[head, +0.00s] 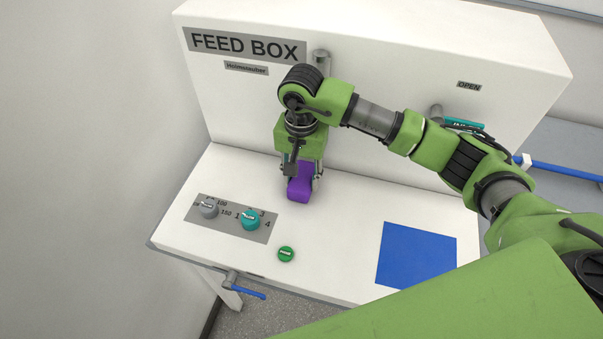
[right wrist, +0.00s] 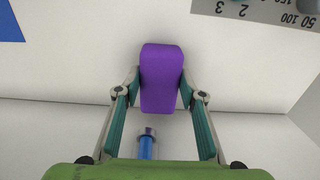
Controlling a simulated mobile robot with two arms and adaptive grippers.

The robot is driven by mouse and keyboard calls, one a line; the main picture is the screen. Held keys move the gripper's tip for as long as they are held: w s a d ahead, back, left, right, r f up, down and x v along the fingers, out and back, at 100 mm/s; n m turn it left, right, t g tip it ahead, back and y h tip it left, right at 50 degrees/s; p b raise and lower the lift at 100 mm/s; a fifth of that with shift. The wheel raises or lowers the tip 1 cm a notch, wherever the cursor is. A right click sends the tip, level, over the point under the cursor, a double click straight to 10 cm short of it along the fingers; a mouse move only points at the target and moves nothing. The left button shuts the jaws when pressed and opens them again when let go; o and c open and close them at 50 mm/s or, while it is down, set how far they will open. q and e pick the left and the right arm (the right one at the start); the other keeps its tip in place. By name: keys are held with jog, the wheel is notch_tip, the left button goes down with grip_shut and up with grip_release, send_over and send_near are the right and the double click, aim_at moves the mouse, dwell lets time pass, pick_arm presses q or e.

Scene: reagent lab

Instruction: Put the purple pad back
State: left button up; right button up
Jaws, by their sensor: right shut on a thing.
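The purple pad (head: 300,188) is a rounded block between the fingers of my right gripper (head: 303,180), over the white top of the feed box near its upright back panel. In the right wrist view the pad (right wrist: 161,75) sits between the two fingertips of the right gripper (right wrist: 163,93), which is shut on its sides. I cannot tell whether its underside touches the white surface. A flat blue square (head: 417,255) lies bare on the white top at the right; its corner shows in the right wrist view (right wrist: 10,25). My left gripper is not in view.
Left of the pad is a grey panel with a grey knob (head: 209,209) and a teal knob (head: 251,220). A green button (head: 286,254) stands in front. A blue-handled valve (head: 248,291) juts below the front edge. The white top between pad and blue square is clear.

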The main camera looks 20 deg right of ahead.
aim_at(301, 179)
jog(key=shift+f, duration=0.15)
jog(key=o, duration=1.1)
jog(key=shift+c, duration=0.2)
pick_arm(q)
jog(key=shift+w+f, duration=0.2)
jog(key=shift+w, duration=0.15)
pick_arm(e)
jog(key=shift+o, duration=0.4)
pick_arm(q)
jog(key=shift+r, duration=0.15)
pick_arm(e)
jog(key=shift+w+r, duration=0.1)
jog(key=shift+r, duration=0.25)
pick_arm(q)
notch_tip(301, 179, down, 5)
jog(key=b, duration=0.4)
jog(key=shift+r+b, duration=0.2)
jog(key=shift+b, duration=0.15)
pick_arm(e)
notch_tip(301, 179, up, 12)
jog(key=shift+f, duration=0.15)
